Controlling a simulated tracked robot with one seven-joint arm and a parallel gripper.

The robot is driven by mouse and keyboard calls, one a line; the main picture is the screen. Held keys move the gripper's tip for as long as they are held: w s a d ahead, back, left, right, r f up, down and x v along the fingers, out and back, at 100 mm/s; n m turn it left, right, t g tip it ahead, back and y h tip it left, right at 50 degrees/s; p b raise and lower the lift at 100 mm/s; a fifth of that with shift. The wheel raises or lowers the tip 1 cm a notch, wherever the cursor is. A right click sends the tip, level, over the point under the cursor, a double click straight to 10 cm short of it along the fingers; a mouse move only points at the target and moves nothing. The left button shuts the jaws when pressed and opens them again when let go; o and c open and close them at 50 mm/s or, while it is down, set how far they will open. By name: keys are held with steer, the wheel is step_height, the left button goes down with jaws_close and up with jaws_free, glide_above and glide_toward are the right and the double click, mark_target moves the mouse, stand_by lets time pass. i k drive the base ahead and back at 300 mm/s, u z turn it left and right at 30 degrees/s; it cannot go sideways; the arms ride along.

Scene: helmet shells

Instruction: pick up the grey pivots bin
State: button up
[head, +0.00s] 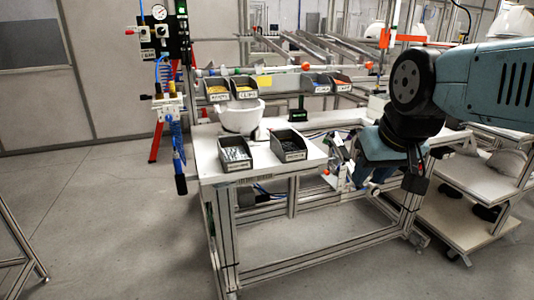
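Two dark grey open-topped bins stand on the white worktop. The left one (235,153) holds silvery metal parts, and the right one (290,146) looks dark inside, its contents unclear. Each has a white label on its front, too small to read surely, so I cannot tell which is the pivots bin. My arm comes in from the right, and my gripper (368,178) hangs low at the bench's right part, apart from both bins. Its fingers are partly hidden and too small to read as open or shut.
More grey bins (245,88) with coloured contents sit on the raised shelf behind. A white helmet shell (240,117) stands behind the two front bins. A hanging tool (178,150) is left of the bench. A shelved cart (470,205) is at right.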

mark_target(287, 145)
steer(key=z, duration=0.2)
steer(key=i, duration=0.9)
steer(key=u, duration=0.2)
steer(key=k, duration=0.9)
steer(key=z, duration=0.15)
steer(key=i, duration=0.9)
steer(key=u, duration=0.05)
